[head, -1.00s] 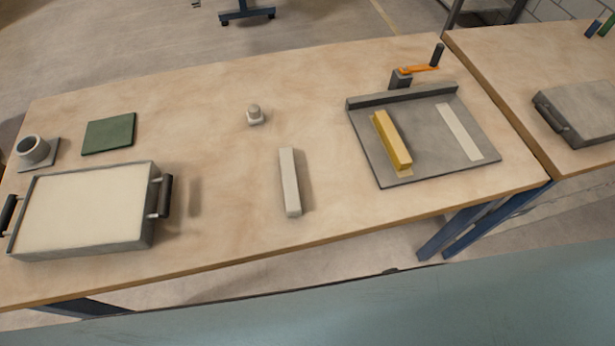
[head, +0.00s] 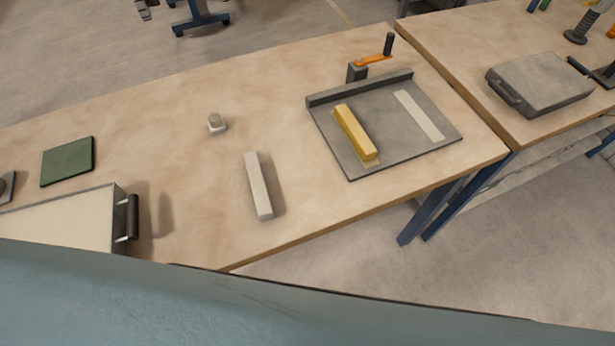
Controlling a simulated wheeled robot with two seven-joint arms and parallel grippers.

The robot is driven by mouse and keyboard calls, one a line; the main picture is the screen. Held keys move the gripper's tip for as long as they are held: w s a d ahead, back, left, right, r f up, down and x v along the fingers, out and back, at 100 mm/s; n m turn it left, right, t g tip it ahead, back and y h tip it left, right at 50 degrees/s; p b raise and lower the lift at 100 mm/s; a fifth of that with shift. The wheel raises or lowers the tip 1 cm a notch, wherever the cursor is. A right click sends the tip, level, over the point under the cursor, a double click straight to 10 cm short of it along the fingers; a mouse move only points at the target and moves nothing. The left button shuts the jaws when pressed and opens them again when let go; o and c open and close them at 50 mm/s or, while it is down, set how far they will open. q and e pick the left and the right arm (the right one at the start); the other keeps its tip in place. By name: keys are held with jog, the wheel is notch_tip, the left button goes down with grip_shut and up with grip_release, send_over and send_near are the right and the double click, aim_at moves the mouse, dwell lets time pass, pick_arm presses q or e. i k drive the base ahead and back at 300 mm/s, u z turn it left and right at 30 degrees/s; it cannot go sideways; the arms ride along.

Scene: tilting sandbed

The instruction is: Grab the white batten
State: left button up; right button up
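The white batten (head: 258,186) is a pale rectangular bar lying on the wooden table (head: 200,180), near the middle and close to the front edge. It lies alone, apart from other things. A yellow batten (head: 356,134) lies on the grey plate (head: 399,142) to its right, and a pale strip (head: 419,115) lies beside that on the same plate. Neither of my grippers shows in the head view.
A sand-filled tray (head: 118,205) with a dark handle stands at left, partly hidden. A green mat (head: 67,161) and a small pale knob (head: 215,123) lie further back. An orange crank (head: 372,60) rises behind the plate. A second table (head: 520,100) holds a grey case (head: 538,84).

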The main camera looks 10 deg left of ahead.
aim_at(261, 199)
jog(key=z, duration=0.85)
jog(key=k, duration=1.3)
jog(key=u, duration=1.2)
jog(key=i, duration=0.5)
jog(key=u, duration=0.05)
